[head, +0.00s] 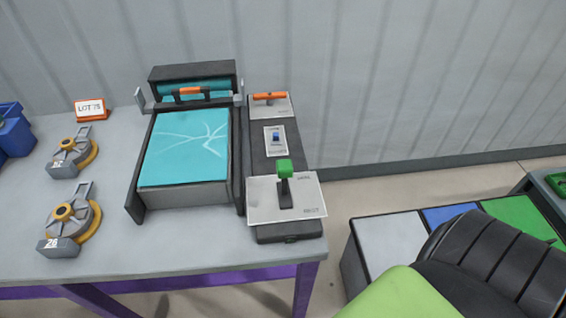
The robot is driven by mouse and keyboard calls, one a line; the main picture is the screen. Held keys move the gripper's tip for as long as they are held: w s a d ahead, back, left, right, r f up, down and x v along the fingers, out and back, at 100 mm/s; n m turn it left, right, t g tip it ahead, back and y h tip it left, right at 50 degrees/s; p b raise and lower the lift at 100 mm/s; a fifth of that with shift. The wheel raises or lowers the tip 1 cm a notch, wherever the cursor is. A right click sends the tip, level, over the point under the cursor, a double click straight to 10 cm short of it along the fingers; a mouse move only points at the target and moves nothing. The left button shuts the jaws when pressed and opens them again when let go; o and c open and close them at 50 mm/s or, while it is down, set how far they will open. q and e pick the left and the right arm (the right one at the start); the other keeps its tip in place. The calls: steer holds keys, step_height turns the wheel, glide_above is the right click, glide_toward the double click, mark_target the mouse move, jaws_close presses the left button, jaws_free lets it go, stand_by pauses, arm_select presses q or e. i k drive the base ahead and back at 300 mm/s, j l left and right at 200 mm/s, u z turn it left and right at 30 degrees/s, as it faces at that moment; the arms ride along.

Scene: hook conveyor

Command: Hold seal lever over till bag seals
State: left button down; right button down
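A lever with a green knob (284,168) stands upright on a light plate (262,206) at the front of a dark control panel (264,150). I cannot tell whether it is the seal lever. A teal bag or sheet (188,146) with pale crease lines lies on the grey machine bed to the panel's left. A bar with an orange grip (190,91) crosses the bed's far end. A second orange handle (270,97) lies on the panel's far plate. A small blue switch (276,136) sits between the two plates. Neither gripper shows.
Two grey-and-yellow devices (73,155) (68,222) stand on the table (110,240), left of the machine. A LOT sign (90,108) and blue bin (14,130) stand behind. A box with coloured top panels (385,243) is at right, partly hidden by a black-and-lime shape.

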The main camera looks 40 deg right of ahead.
mark_target(284, 168)
steer(key=i+j, duration=0.15)
steer(key=j, duration=0.15)
steer(key=i+j, duration=0.35)
steer(key=j, duration=0.25)
steer(key=j+z, duration=0.2)
steer(key=z, duration=1.95)
steer(key=i+j, duration=0.05)
steer(key=i, duration=0.05)
